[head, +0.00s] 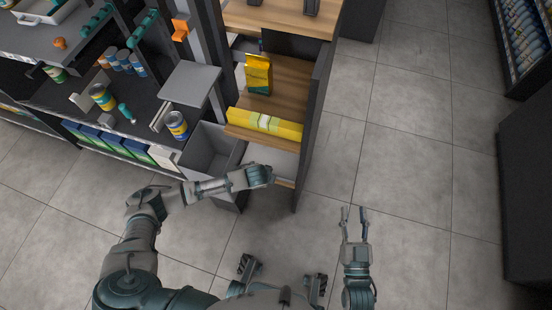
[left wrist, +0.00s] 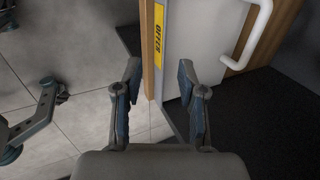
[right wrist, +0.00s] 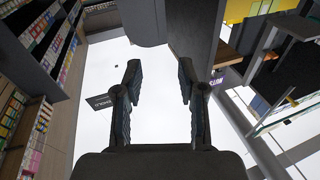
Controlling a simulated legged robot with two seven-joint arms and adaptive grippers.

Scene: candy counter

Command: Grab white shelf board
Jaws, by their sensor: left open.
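The white shelf board (head: 285,162) shows in the head view as a pale flat panel low in the wooden shelf unit, under the yellow packs. In the left wrist view a white panel (left wrist: 200,40) fills the area ahead, beside a wooden edge and a yellow label. My left gripper (head: 268,174) is at the board's front edge in the head view. Its fingers (left wrist: 160,68) are open with nothing clearly between them; contact with the board cannot be told. My right gripper (head: 354,210) is open and empty over the floor; its fingers (right wrist: 158,75) point up toward the ceiling.
A grey bin (head: 208,150) is left of the board. Dark side panel (head: 315,120) borders the unit. Floor to the right is clear.

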